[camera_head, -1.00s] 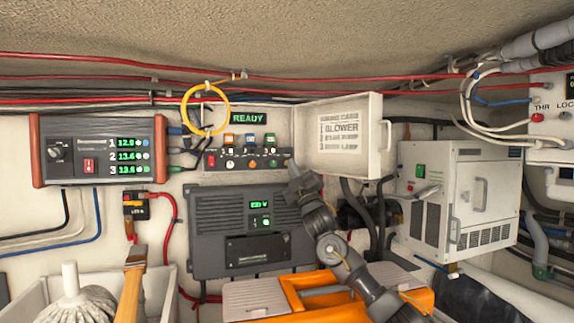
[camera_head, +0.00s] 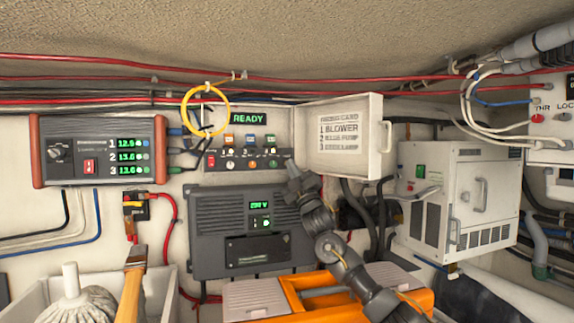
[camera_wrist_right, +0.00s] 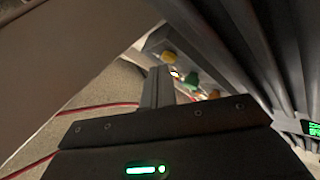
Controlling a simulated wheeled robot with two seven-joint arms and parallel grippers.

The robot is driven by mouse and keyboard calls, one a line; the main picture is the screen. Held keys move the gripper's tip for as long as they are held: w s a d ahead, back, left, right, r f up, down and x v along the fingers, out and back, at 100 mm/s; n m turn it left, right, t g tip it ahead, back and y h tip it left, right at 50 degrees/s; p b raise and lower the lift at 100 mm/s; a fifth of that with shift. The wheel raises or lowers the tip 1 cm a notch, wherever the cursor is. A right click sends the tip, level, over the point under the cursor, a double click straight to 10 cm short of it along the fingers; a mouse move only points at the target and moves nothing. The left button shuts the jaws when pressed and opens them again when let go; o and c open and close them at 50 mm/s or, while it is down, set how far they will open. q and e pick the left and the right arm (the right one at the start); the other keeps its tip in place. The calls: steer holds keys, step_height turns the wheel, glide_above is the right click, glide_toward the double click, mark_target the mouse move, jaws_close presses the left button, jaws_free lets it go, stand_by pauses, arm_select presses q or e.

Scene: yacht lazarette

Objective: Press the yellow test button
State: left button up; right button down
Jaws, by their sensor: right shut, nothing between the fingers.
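A small control panel (camera_head: 243,159) with a row of buttons hangs on the back wall under a lit READY sign (camera_head: 248,118). In the right wrist view a yellow button (camera_wrist_right: 168,57) sits on its edge, beside a green one (camera_wrist_right: 190,80) and an orange one (camera_wrist_right: 213,94). In the head view the buttons are too small to tell the yellow one surely. My right gripper (camera_head: 291,166) is shut and empty, just off the panel's right end. Its closed fingers (camera_wrist_right: 158,87) show in the wrist view below the yellow button; contact is not visible. My left gripper is not in view.
A grey inverter (camera_head: 252,232) sits below the panel. An open white cover (camera_head: 343,138) juts out at its right. A yellow cable loop (camera_head: 205,133) hangs at its upper left. An orange toolbox (camera_head: 413,300) and a bin with a mop (camera_head: 80,305) stand in front.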

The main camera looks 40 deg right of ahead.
steer(key=shift+s+d+r+p, duration=0.1)
steer(key=shift+d+r+p, duration=0.1)
steer(key=shift+r+p, duration=0.25)
stand_by(1.2)
steer(key=shift+w+a+f+b, duration=0.2)
steer(key=shift+f+b, duration=0.45)
steer(key=shift+f, duration=0.05)
steer(key=shift+s+a+b, duration=0.25)
steer(key=shift+s+b, duration=0.2)
steer(key=shift+s, duration=0.35)
steer(key=shift+s+a+b, duration=0.3)
steer(key=shift+s+b, duration=0.1)
steer(key=shift+s, duration=0.35)
steer(key=shift+s+a+b, duration=0.25)
steer(key=shift+s+b, duration=0.2)
steer(key=shift+s, duration=0.35)
